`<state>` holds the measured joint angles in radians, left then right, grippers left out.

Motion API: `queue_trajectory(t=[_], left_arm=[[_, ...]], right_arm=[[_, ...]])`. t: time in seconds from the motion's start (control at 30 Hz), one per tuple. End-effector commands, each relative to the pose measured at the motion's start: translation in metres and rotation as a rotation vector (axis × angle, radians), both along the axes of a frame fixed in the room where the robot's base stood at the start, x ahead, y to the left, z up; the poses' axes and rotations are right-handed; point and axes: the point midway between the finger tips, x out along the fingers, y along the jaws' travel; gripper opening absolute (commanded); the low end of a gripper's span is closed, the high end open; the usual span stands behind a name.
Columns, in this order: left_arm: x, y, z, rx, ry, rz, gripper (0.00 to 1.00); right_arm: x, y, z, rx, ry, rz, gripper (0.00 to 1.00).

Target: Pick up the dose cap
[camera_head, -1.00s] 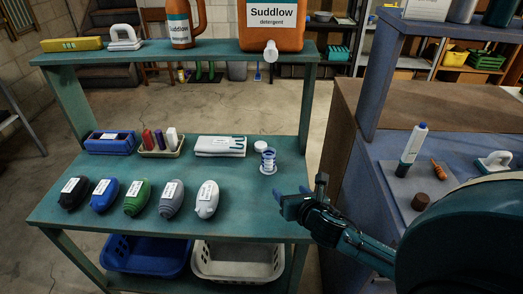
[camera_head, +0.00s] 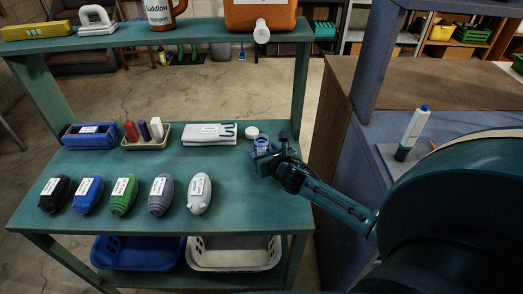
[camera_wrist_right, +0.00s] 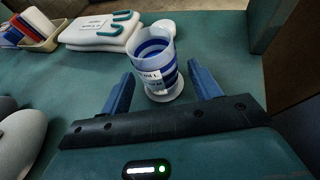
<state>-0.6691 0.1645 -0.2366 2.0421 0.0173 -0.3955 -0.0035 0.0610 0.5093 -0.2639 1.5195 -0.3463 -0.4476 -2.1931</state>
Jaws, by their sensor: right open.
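The dose cap is a small translucent cup with blue bands and a white label. It stands upright on a white disc (camera_wrist_right: 166,94) on the green table, and in the head view the cap (camera_head: 262,144) is partly hidden by my right gripper (camera_head: 268,160). In the right wrist view the cap (camera_wrist_right: 154,58) shows between and just beyond the two blue fingers of my right gripper (camera_wrist_right: 160,76). The fingers are open, with a gap on both sides of the cap. My left gripper is not in view.
A white round lid (camera_head: 252,133) lies just behind the cap, and folded white cloths (camera_head: 209,135) lie to its left. Several labelled bottles (camera_head: 123,195) line the front. A shelf with an orange detergent jug (camera_head: 258,14) stands above the back. The front right tabletop is clear.

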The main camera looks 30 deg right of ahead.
Motion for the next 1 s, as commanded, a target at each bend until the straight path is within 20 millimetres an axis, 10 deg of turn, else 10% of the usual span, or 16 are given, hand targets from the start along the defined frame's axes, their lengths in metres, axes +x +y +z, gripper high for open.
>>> queue_trajectory(t=[0.57, 1.0], left_arm=[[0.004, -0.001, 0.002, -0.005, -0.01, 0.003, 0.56], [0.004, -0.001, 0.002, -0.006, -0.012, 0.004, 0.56]], right_arm=[[0.039, -0.006, -0.012, 0.001, 0.0, 0.0, 0.62], [0.039, -0.006, -0.012, 0.001, 0.0, 0.0, 0.28]])
